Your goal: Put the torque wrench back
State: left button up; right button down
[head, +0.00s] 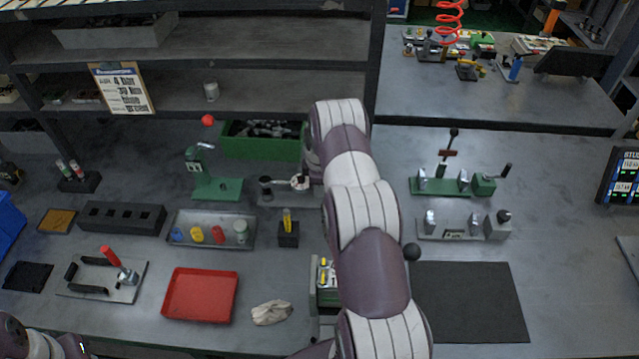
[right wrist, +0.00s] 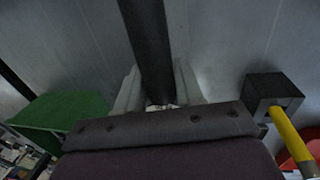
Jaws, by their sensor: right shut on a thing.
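My right gripper (right wrist: 158,97) is shut on a dark straight bar in the right wrist view, seemingly the torque wrench (right wrist: 149,45). The bar runs from between the pale fingers to the top edge; its far end is out of view. In the head view my right arm reaches up the middle of the bench and hides most of the gripper and the held bar. A low grey stand with a dark post (head: 265,188) and a pale round piece (head: 299,182) lies just left of the arm. I cannot tell whether the bar touches it.
A green bin (head: 262,148) stands behind the stand; it also shows in the right wrist view (right wrist: 62,108). A black block (head: 288,240) with a yellow-handled tool is in front. Valve fixtures (head: 455,186) stand right.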

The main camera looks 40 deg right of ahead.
jog(key=shift+f+b, duration=0.5)
jog(key=shift+f, duration=0.1)
jog(key=shift+f+b, duration=0.6)
jog(key=shift+f, duration=0.1)
jog(key=c, duration=0.6)
grip_release()
jog(key=shift+c, duration=0.2)
notch_tip(320, 180, up, 13)
jog(key=s+a+b, duration=0.1)
jog(key=b, duration=0.1)
jog(key=shift+s+a+f, duration=0.15)
jog(key=shift+s+f, duration=0.05)
jog(key=shift+s, duration=0.1)
